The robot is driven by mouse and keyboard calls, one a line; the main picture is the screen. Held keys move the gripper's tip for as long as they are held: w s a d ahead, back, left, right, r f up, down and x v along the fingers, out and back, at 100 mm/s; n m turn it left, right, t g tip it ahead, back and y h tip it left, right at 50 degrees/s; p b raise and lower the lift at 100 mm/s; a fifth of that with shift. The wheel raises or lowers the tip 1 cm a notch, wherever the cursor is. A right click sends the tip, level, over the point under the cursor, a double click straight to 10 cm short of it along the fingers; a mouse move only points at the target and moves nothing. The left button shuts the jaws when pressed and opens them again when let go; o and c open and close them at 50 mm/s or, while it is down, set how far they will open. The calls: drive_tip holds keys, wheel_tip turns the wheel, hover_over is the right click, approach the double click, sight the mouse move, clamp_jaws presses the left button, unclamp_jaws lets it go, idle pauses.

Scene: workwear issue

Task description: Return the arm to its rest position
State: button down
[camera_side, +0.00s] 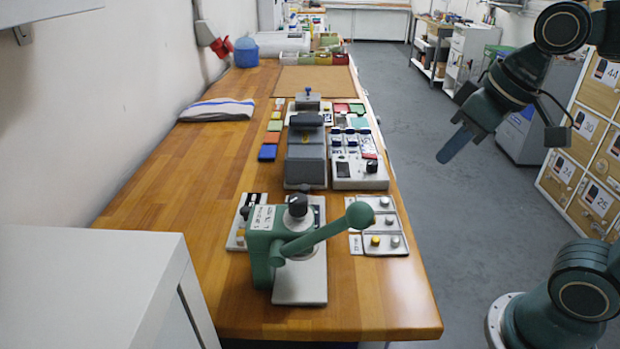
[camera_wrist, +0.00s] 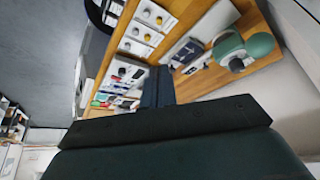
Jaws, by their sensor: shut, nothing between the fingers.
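My gripper (camera_side: 455,143) hangs at the upper right in the side view, off the right edge of the wooden bench (camera_side: 225,180) and above the grey floor. Its blue fingers lie together, pointing down and left, with nothing held. In the wrist view the closed fingers of my gripper (camera_wrist: 157,88) point toward the bench, which appears tilted. My gripper touches nothing that I can see.
A green lever press (camera_side: 262,245) stands at the bench's near end, with a tray of round buttons (camera_side: 385,240) beside it. A grey machine (camera_side: 306,155) and control box (camera_side: 358,172) stand behind. Numbered wooden lockers (camera_side: 580,160) are at right. The aisle floor is clear.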

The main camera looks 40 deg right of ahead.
drive_tip(key=s+f, duration=0.1)
drive_tip(key=s, duration=0.2)
drive_tip(key=s+f, duration=0.1)
drive_tip(key=s, duration=0.1)
drive_tip(key=shift+s+d+f, duration=0.1)
drive_tip(key=shift+d+f, duration=0.25)
